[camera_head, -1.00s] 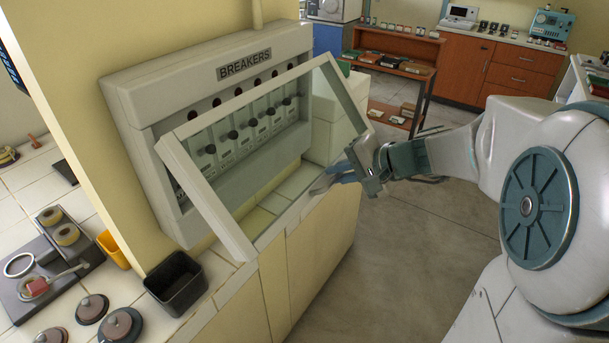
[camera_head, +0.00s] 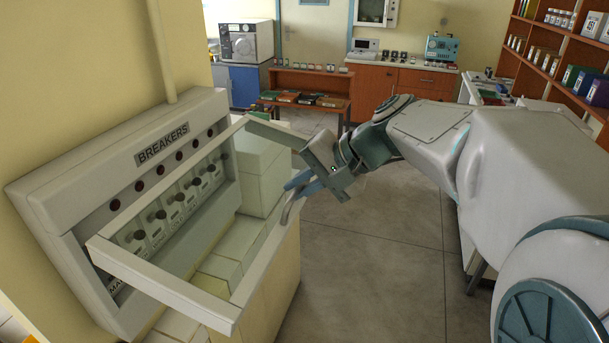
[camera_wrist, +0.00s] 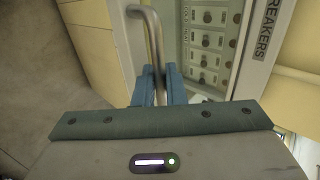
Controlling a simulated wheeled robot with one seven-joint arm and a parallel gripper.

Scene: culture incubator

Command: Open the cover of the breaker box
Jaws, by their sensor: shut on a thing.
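The breaker box (camera_head: 140,175), a pale wall unit labelled BREAKERS, is at the left of the head view, with a row of knobs inside. Its cover (camera_head: 165,285), a light frame with a clear pane, stands open, tilted out from the box front. A curved metal handle (camera_head: 287,212) is on the cover's outer edge; it also shows in the wrist view (camera_wrist: 148,28). My gripper (camera_head: 298,184) is at this handle. In the wrist view its blue fingers (camera_wrist: 159,84) are shut on the handle, one on each side.
A tiled counter (camera_head: 222,268) runs below the box, with a pale block (camera_head: 262,165) beside the box. Open floor (camera_head: 375,260) lies right of the counter. A low shelf (camera_head: 310,100) and wooden cabinets (camera_head: 400,82) stand at the back.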

